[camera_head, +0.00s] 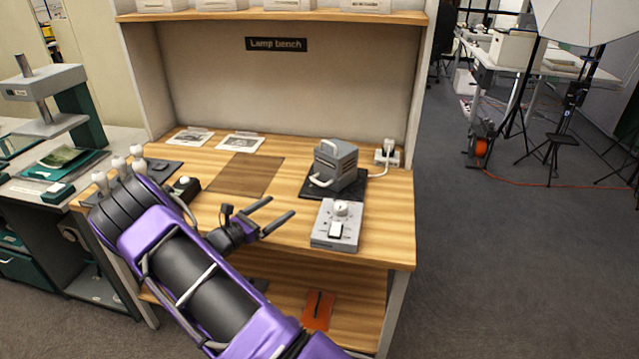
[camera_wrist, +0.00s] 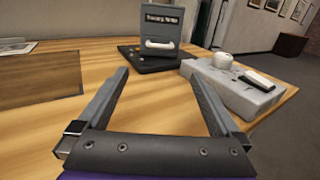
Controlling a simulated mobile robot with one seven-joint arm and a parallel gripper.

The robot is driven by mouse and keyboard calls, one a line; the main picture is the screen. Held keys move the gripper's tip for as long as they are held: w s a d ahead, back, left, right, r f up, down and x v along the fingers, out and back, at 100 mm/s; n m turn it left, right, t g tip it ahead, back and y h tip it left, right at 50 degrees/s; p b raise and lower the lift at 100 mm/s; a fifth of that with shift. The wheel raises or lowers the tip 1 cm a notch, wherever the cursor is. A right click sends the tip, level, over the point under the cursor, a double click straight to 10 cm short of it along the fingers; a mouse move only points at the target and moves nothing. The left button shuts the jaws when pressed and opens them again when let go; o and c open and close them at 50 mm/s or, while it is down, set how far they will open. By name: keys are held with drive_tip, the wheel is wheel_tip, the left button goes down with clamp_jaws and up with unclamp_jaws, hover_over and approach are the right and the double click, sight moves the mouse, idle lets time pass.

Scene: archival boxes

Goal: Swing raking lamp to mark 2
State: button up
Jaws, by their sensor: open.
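The raking lamp (camera_head: 343,165) is a grey box with a handle on top. It stands on a black base plate (camera_head: 318,190) at the right of the lamp bench. In the wrist view the lamp (camera_wrist: 160,27) is straight ahead, with a label and a white bar handle (camera_wrist: 160,44) on its facing side. Small marks on the base plate are too small to read, so I cannot tell which is mark 2. My gripper (camera_head: 282,206) is open and empty above the bench, short of the lamp and apart from it. Its fingers (camera_wrist: 155,68) point toward the lamp.
A grey control box (camera_head: 332,238) with a white knob and switch lies just right of my gripper. A socket (camera_head: 387,157) with a white cord is behind the lamp. A brown mat (camera_head: 245,175) and printed sheets (camera_head: 240,143) lie left. A shelf (camera_head: 270,15) overhangs the back.

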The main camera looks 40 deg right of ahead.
sight(318, 183)
drive_tip(key=w+d, duration=0.1)
drive_tip(key=d, duration=0.4)
drive_tip(key=w+d, duration=0.1)
drive_tip(key=d, duration=0.5)
drive_tip(key=w+d, duration=0.1)
drive_tip(key=d, duration=0.4)
drive_tip(key=shift+d, duration=0.4)
drive_tip(key=shift+c, duration=0.3)
clamp_jaws()
